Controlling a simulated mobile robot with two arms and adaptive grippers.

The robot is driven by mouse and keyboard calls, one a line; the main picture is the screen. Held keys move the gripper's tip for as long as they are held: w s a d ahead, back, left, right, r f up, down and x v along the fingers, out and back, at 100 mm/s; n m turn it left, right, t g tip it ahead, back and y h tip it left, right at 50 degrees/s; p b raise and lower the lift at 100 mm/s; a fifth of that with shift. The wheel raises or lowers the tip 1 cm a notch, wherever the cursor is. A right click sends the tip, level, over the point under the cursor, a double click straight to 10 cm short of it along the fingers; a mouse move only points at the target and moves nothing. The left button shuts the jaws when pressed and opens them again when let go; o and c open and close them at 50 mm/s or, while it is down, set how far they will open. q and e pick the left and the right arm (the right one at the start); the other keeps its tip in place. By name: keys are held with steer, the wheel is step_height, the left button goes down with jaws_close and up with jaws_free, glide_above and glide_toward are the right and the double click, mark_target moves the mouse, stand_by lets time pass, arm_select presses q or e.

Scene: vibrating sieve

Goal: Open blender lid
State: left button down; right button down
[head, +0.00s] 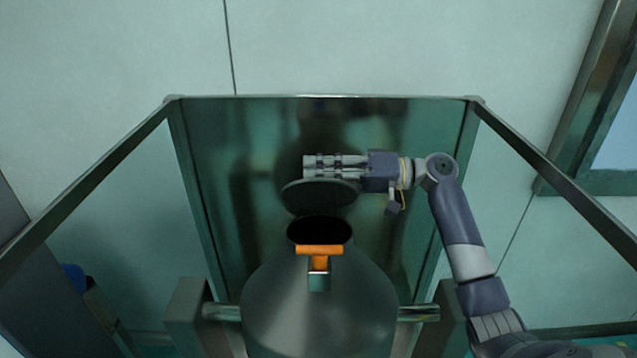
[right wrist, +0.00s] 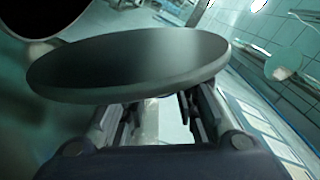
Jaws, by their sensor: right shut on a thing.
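The blender (head: 318,310) is a grey metal conical vessel at the lower middle of the head view. Its round dark mouth (head: 320,229) is uncovered. The lid (head: 320,198), a dark round disc, is off the mouth, just behind and above it, and looks tilted. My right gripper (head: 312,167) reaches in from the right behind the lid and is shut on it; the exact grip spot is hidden. In the right wrist view the lid (right wrist: 130,65) spans the space before the fingers (right wrist: 155,120). My left gripper is out of view.
An orange clasp (head: 319,252) sits at the front of the mouth. A metal frame (head: 320,97) surrounds the blender at the back and sides. Side supports (head: 193,310) hold the vessel on bars. A blue object (head: 72,275) is at the far left.

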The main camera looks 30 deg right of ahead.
steer(key=w+d+f+m, duration=0.2)
steer(key=w+d+m, duration=0.2)
steer(key=w+m, duration=0.3)
steer(key=shift+d+f+m, duration=0.2)
steer(key=shift+d+m, duration=0.1)
steer(key=shift+m, duration=1.1)
steer(key=shift+w, duration=0.1)
steer(key=c, duration=1.3)
jaws_free()
steer(key=shift+d, duration=0.1)
steer(key=shift+v, duration=3.8)
